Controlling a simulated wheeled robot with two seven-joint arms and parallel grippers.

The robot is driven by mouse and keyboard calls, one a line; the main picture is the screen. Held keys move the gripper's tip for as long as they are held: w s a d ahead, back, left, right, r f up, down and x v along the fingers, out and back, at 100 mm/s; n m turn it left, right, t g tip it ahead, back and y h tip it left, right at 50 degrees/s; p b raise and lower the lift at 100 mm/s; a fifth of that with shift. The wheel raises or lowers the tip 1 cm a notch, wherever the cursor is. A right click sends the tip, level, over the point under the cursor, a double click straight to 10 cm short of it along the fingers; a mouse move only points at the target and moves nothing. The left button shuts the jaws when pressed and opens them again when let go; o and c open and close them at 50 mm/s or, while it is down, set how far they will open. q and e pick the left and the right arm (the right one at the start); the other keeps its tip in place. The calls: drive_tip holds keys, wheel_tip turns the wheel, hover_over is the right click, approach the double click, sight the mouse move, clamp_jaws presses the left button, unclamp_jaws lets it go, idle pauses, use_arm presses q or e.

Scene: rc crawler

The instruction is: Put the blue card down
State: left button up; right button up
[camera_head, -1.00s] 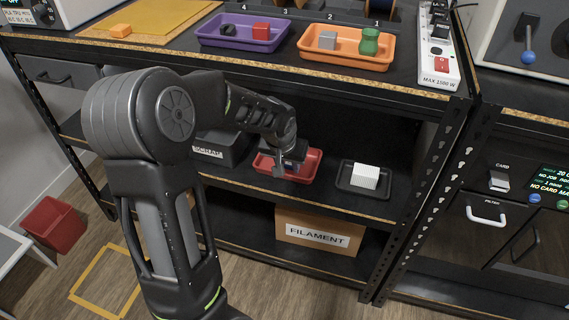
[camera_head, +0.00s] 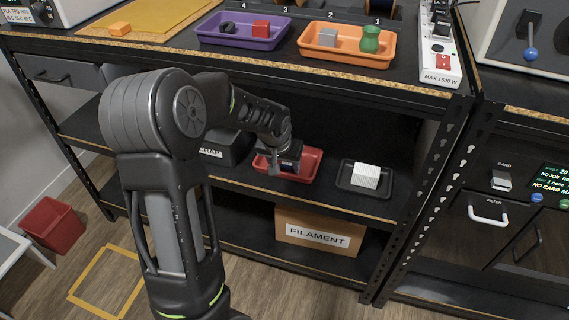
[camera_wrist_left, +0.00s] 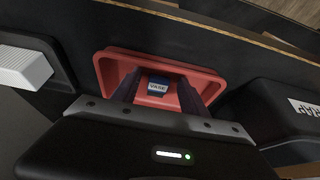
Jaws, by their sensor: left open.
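A small blue card (camera_wrist_left: 158,86) with a white label lies in the red tray (camera_wrist_left: 205,84) on the middle shelf, as the left wrist view shows. The red tray also shows in the head view (camera_head: 309,163). My left gripper (camera_wrist_left: 157,92) is open above the tray, with its fingers on either side of the card and apart from each other. In the head view my left gripper (camera_head: 275,165) reaches over the tray and hides the card. My right gripper is not in view.
A black tray with a white ribbed block (camera_head: 366,175) stands right of the red tray. A dark scrap bin (camera_head: 225,148) stands left of it. The upper board is close above, with a purple tray (camera_head: 207,30) and an orange tray (camera_head: 345,57). A FILAMENT box (camera_head: 318,234) sits below.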

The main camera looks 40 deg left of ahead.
use_arm(q)
drive_tip(key=shift+s+r+p, duration=0.1)
drive_tip(key=shift+r+p, duration=0.2)
drive_tip(key=shift+r, duration=0.25)
drive_tip(key=p+v, duration=0.1)
drive_tip(key=v, duration=0.5)
drive_tip(key=shift+s+r+p, duration=0.2)
drive_tip(key=shift+r+p, duration=0.1)
drive_tip(key=shift+p, duration=0.05)
